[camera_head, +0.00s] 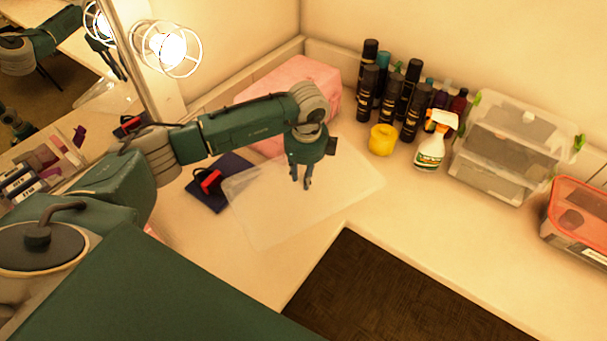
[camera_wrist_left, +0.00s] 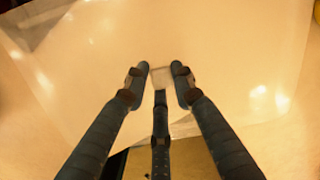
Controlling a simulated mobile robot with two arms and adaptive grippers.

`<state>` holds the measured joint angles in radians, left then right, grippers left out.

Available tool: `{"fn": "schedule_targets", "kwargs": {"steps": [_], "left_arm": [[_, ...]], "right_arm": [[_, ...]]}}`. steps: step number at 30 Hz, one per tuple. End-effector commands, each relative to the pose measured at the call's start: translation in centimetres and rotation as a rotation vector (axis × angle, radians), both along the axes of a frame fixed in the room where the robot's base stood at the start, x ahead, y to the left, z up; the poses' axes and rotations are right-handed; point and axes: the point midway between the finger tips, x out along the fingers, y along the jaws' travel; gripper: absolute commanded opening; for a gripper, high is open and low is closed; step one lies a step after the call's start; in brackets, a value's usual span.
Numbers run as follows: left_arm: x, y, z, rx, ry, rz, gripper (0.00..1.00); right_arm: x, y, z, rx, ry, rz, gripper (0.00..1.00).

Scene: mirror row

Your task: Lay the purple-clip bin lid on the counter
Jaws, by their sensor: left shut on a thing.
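A large clear, frosted lid (camera_head: 268,214) shows as a thin flat sheet at the inner corner of the counter (camera_head: 420,215). I see no purple clips on it. My left gripper (camera_head: 307,186) points down over the lid's middle and is shut on it. In the left wrist view the lid (camera_wrist_left: 225,50) spreads out beneath the fingers (camera_wrist_left: 160,80), with a small clear square part between the fingertips. I cannot tell whether the lid touches the counter or hangs just above it. My right gripper is not in view.
A dark blue cloth with a red item (camera_head: 210,183) lies at the lid's left edge. A pink box (camera_head: 305,80), bottles (camera_head: 388,90), yellow roll (camera_head: 382,140), spray bottle (camera_head: 430,152), green-clip bin (camera_head: 490,180) and red-lidded bin (camera_head: 585,215) stand behind and right. The front-right counter is clear.

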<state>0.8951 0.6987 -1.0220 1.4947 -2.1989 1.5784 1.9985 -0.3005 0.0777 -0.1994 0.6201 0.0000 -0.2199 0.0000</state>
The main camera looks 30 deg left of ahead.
Motion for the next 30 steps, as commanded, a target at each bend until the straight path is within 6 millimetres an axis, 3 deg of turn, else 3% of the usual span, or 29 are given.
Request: {"fn": "schedule_targets", "kwargs": {"steps": [7, 8, 10, 19, 23, 24, 30], "left_arm": [[0.0, 0.0, -0.8, 0.000, -0.001, 0.000, 0.00], [0.0, 0.0, -0.7, 0.000, -0.001, 0.000, 0.29], [0.0, 0.0, -0.6, 0.000, 0.000, 0.000, 0.42], [0.0, 0.0, -0.5, 0.000, 0.000, 0.000, 0.43], [0.0, 0.0, 0.5, 0.000, -0.001, 0.000, 0.43], [0.1, -0.1, 0.7, -0.001, -0.003, -0.001, 0.43], [-0.3, -0.4, 4.7, -0.001, -0.007, -0.002, 0.43]], "right_arm": [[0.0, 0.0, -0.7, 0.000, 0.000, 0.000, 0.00], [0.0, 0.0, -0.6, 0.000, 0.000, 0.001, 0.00], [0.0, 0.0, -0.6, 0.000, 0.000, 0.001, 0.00], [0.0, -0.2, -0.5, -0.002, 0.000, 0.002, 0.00], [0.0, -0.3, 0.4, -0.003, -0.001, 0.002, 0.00], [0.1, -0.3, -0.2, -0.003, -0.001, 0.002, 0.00], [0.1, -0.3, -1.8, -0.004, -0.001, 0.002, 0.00]]}}
